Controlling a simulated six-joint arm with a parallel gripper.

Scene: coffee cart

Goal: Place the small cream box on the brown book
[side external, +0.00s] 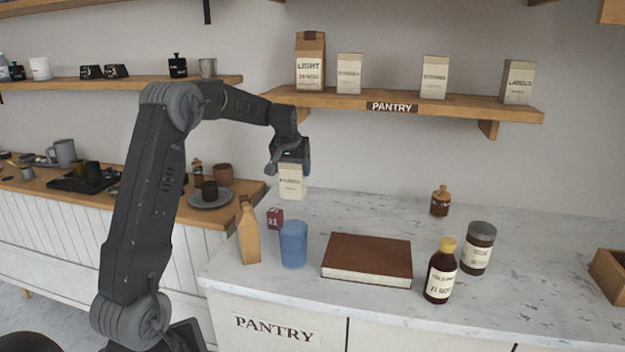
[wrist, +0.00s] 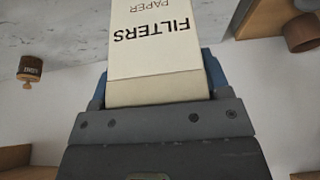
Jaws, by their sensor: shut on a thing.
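My gripper (side external: 290,158) is shut on the cream box (side external: 292,182), which hangs upright below it at the back left of the counter. In the wrist view the box (wrist: 155,65) fills the space between the fingers and reads "FILTERS PAPER". I cannot tell whether its bottom touches the counter. The brown book (side external: 368,256) lies flat near the front middle of the counter, to the right of and nearer than my gripper. Its top is bare.
A blue cup (side external: 293,244), a tan carton (side external: 248,232) and a small red box (side external: 275,217) stand left of the book. A yellow-capped bottle (side external: 440,271) and a dark jar (side external: 479,248) stand right. The pantry shelf (side external: 420,104) is above. The counter behind the book is mostly clear.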

